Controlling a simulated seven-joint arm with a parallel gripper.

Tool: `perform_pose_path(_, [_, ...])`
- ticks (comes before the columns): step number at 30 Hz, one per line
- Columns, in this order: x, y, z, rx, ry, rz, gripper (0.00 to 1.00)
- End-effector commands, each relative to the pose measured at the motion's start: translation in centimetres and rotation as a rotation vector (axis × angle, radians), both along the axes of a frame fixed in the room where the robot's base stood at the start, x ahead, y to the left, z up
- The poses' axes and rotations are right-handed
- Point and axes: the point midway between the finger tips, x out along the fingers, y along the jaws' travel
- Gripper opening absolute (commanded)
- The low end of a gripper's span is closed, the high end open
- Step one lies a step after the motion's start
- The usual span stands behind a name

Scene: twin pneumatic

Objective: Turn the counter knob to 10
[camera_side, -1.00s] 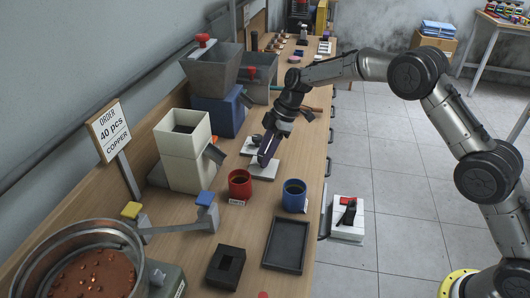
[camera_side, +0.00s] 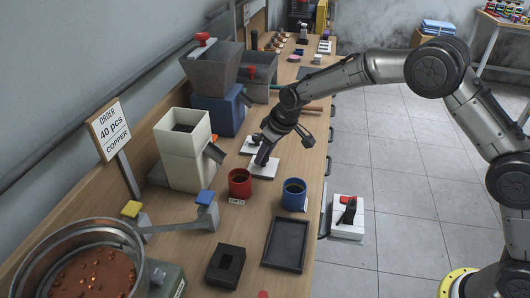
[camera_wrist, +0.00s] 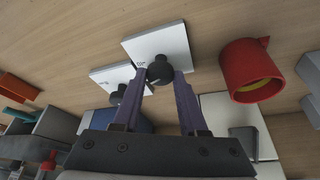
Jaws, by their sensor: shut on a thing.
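The counter knob (camera_wrist: 160,67) is a round black knob on a white square plate (camera_wrist: 172,38) with small dark lettering too small to read surely. My gripper (camera_wrist: 161,77) is shut on this knob, one purple finger on each side of it. In the side view my gripper (camera_side: 262,161) points down at the nearer white plate (camera_side: 264,173), and the knob is largely hidden there. A second white plate (camera_wrist: 107,75) with its own black knob (camera_wrist: 117,97) lies beside it. The number the knob points to cannot be read.
A red mug (camera_side: 240,184) and a blue mug (camera_side: 294,196) stand close in front of the plates. A cream dispenser (camera_side: 183,150) and a grey hopper on a blue base (camera_side: 217,115) stand to the left. A black tray (camera_side: 287,243) lies nearer on the bench.

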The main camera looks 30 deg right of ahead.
Motion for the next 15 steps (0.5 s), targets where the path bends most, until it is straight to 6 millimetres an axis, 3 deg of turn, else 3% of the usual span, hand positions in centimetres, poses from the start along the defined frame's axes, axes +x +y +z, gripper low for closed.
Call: perform_pose_path(15, [-0.15,0.14,-0.05,-0.001,0.005,-0.321,0.00])
